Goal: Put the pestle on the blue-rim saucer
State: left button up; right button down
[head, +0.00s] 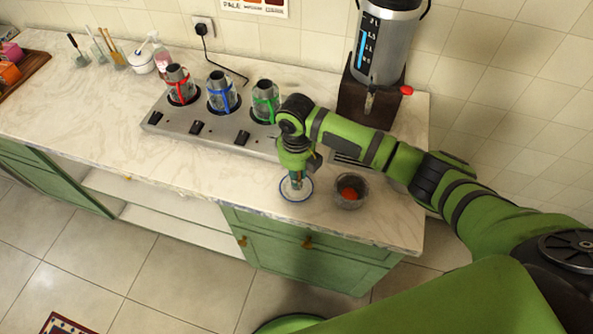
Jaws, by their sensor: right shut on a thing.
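The blue-rim saucer (284,195) lies on the marble counter near its front edge. My right gripper (297,178) points down directly above the saucer and hides part of it. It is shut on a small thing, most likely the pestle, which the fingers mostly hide. I cannot tell whether the held thing touches the saucer. My left gripper is not in view.
A grey bowl (341,201) with something red inside stands just right of the saucer. A steel hot plate (172,124) with several glass pots is behind, to the left. A tall urn (384,50) stands at the back. The left counter front is clear.

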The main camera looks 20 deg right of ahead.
jog(key=shift+f, duration=0.5)
jog(key=shift+f, duration=0.1)
jog(key=c, duration=1.1)
grip_release()
notch_tip(320, 180, up, 12)
jog(key=shift+s+a+r+b, duration=0.1)
jog(key=shift+s+r+b, duration=0.05)
jog(key=shift+b, duration=1.05)
